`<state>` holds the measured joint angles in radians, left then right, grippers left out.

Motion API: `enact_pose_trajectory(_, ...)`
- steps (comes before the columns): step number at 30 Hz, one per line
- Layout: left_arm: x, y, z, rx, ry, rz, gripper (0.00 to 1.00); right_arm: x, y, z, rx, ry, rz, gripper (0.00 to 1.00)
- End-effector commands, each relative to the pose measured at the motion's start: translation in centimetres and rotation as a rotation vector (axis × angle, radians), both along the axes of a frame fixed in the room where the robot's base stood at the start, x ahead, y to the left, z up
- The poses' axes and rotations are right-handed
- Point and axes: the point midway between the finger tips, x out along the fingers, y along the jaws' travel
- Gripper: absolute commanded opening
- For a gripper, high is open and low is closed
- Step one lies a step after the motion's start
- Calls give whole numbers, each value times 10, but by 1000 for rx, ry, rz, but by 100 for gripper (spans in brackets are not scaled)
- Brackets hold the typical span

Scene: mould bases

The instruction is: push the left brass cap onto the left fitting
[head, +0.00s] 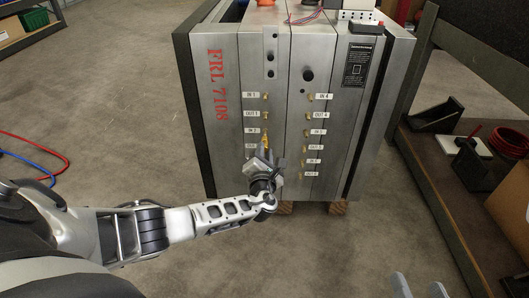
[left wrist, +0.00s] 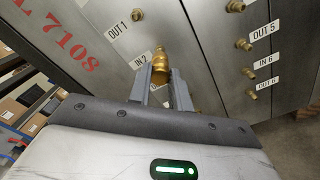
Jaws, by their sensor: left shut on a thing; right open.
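My left gripper (head: 265,146) is at the left column of fittings on the front of the steel mould base (head: 225,160). In the left wrist view its two fingers (left wrist: 161,80) are shut on a brass cap (left wrist: 161,72). The cap points at the mould face beside the IN 2 label (left wrist: 140,60). Brass also shows at the cap's far end, but I cannot tell whether cap and fitting touch. The fingers partly hide the OUT label below. My right gripper (head: 420,289) is open and empty at the bottom right, with only its fingertips in view.
A right column of brass fittings (head: 310,131) runs down the mould face; several show in the left wrist view (left wrist: 243,44). A workbench (head: 425,150) with a black bracket and a red coil stands at right. Red and blue hoses (head: 30,165) lie on the floor at left.

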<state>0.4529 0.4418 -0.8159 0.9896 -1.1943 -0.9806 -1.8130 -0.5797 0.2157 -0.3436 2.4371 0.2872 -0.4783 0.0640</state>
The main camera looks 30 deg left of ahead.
Motion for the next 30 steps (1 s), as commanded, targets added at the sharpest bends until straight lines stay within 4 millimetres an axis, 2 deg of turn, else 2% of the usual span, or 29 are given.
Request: enact_pose_trajectory(30, 14, 8, 0, 0, -1, 1, 0, 0, 0, -8, 0, 0, 0, 57)
